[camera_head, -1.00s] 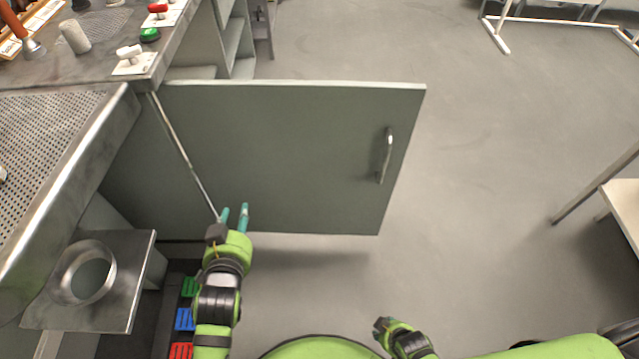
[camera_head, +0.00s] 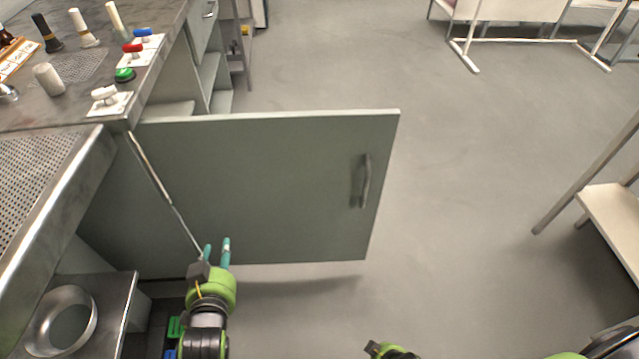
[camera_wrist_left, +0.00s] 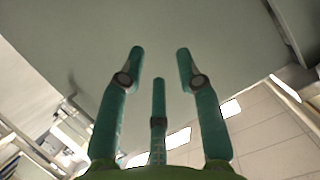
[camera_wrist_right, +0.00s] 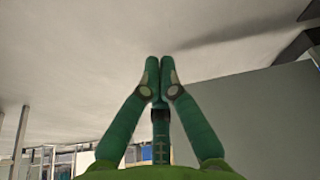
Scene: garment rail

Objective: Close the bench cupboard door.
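The bench cupboard door (camera_head: 270,190) is a grey-green panel standing wide open, sticking out to the right from the bench. Its metal handle (camera_head: 364,181) is near the free right edge. My left gripper (camera_head: 217,252) is at the door's lower left part, near the hinge side, on the near side of the panel. In the left wrist view its fingers (camera_wrist_left: 160,65) are spread apart with nothing between them, and the door's surface (camera_wrist_left: 190,30) fills the upper part. My right gripper (camera_head: 373,348) is low at the bottom edge; in the right wrist view its fingertips (camera_wrist_right: 159,75) meet, with nothing held.
The metal bench (camera_head: 150,60) with coloured valve knobs runs along the left. A table with a pale shelf (camera_head: 612,212) stands at right. The grey floor (camera_head: 470,200) between is clear.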

